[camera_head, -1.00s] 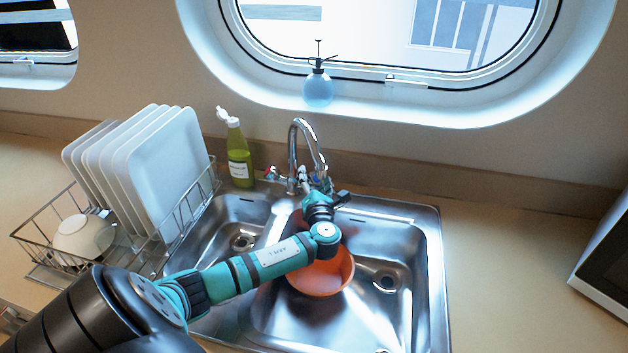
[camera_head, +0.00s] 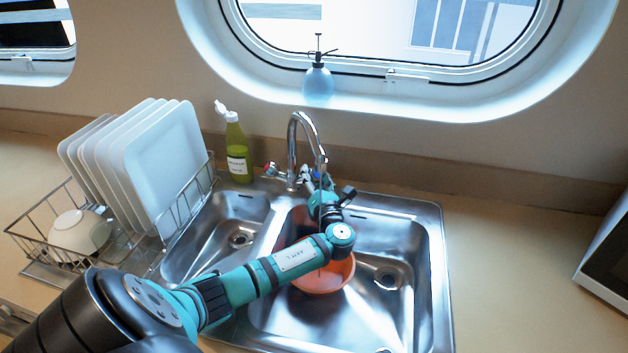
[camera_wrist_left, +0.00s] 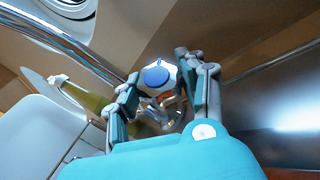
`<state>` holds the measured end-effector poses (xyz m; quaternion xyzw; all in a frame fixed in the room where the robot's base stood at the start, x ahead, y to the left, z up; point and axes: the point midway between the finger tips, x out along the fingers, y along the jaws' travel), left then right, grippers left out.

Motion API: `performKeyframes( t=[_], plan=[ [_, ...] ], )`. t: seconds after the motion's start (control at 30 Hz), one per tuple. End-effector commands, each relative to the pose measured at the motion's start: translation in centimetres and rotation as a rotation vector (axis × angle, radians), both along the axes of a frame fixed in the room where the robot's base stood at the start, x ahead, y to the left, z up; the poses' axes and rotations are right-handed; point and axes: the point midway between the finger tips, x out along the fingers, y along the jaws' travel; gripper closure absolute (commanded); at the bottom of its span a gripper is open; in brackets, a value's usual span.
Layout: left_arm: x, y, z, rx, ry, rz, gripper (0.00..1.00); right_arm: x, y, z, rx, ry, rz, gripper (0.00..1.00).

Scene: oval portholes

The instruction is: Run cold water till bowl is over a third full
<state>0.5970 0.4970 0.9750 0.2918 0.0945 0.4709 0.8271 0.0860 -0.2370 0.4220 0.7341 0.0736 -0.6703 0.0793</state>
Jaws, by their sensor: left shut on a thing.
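The orange bowl (camera_head: 327,276) sits in the right basin under the tap (camera_head: 293,150), partly hidden by my left arm. A thin streak like running water (camera_head: 322,172) hangs below the spout and passes behind or beside my arm. My left gripper (camera_head: 320,186) is at the tap's blue-marked cold knob (camera_head: 316,175). In the left wrist view the white knob with its blue cap (camera_wrist_left: 156,76) is between the fingers of my left gripper (camera_wrist_left: 160,72), which is shut on it. The water level in the bowl is hard to tell. My right gripper is not in view.
The red-marked knob (camera_head: 270,169) is left of the spout. A green soap bottle (camera_head: 238,150) stands behind the left basin (camera_head: 222,235). A rack (camera_head: 130,255) with white plates (camera_head: 165,160) is at left.

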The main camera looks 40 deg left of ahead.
Motion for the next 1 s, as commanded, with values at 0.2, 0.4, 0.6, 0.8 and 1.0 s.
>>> performKeyframes(
  t=[0.2, 0.4, 0.6, 0.8, 1.0],
  plan=[
    [0.0, -0.1, 0.0, 0.0, 0.005, -0.003, 0.59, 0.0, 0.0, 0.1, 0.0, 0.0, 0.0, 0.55],
    [0.0, 0.0, 0.0, 0.001, 0.005, -0.003, 0.35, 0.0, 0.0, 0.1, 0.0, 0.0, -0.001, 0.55],
    [0.0, 0.0, 0.0, 0.001, 0.005, -0.004, 0.35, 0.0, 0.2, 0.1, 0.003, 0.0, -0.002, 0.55],
    [-0.1, 0.1, 0.5, -0.009, 0.055, -0.05, 0.35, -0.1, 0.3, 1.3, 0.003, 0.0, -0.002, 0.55],
    [-1.0, -1.3, -0.2, -0.036, 0.157, -0.156, 0.35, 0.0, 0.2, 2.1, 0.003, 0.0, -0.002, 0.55]
  ],
)
